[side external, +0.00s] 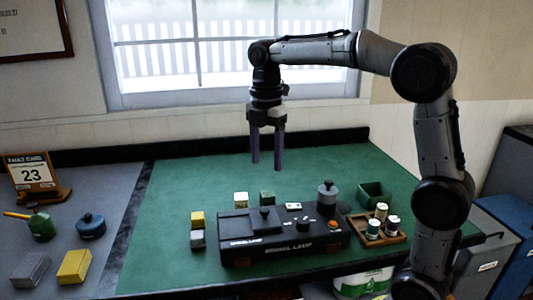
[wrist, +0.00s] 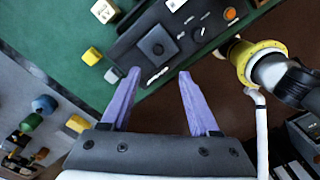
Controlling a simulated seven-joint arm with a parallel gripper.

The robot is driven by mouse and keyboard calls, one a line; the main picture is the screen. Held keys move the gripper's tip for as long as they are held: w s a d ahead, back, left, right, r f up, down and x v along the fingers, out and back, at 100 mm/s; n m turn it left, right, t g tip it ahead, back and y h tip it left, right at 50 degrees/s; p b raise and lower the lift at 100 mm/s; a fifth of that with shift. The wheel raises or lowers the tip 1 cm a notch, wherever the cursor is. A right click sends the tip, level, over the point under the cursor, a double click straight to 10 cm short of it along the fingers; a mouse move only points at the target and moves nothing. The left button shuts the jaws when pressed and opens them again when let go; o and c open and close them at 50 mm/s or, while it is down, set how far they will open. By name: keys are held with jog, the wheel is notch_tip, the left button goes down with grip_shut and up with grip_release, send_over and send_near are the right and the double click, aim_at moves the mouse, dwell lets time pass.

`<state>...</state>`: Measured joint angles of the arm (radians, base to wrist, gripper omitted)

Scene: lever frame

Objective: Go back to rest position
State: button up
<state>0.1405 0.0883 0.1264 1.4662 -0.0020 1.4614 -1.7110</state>
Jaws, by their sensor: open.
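My gripper (side external: 267,165) is open and empty. It points down and hangs well above the green table mat, behind the black signal lamp box in the side view. In the wrist view its two purple fingers (wrist: 155,95) are spread apart with nothing between them. The black signal lamp box (side external: 285,243) sits on the mat with a lever knob, a black dial, an orange button and a grey knob on top. The box also shows in the wrist view (wrist: 190,38), beyond the fingertips.
Small yellow (side external: 197,219), grey (side external: 197,239), white (side external: 241,199) and green (side external: 267,198) blocks lie around the box. A wooden tray (side external: 365,238) holds several small jars. A green bin (side external: 374,195) stands behind it. A calendar (side external: 35,177) stands on the grey surface. The mat's back is clear.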

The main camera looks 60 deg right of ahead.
jog(key=shift+r, duration=0.3)
jog(key=s+a+r+m+t, duration=0.1)
jog(key=s+a+r, duration=0.1)
jog(key=s, duration=0.4)
jog(key=s+a+r+m+t, duration=0.1)
jog(key=s+a+r+t, duration=0.1)
jog(key=s, duration=0.4)
jog(key=s+a+f+m+t, duration=0.1)
jog(key=s+f+m, duration=0.7)
jog(key=m, duration=0.8)
jog(key=shift+s+a+f+t, duration=0.15)
jog(key=shift+s+f+t, duration=0.25)
jog(key=shift+f+t, duration=0.75)
jog(key=shift+f+g, duration=0.25)
jog(key=shift+g, duration=0.1)
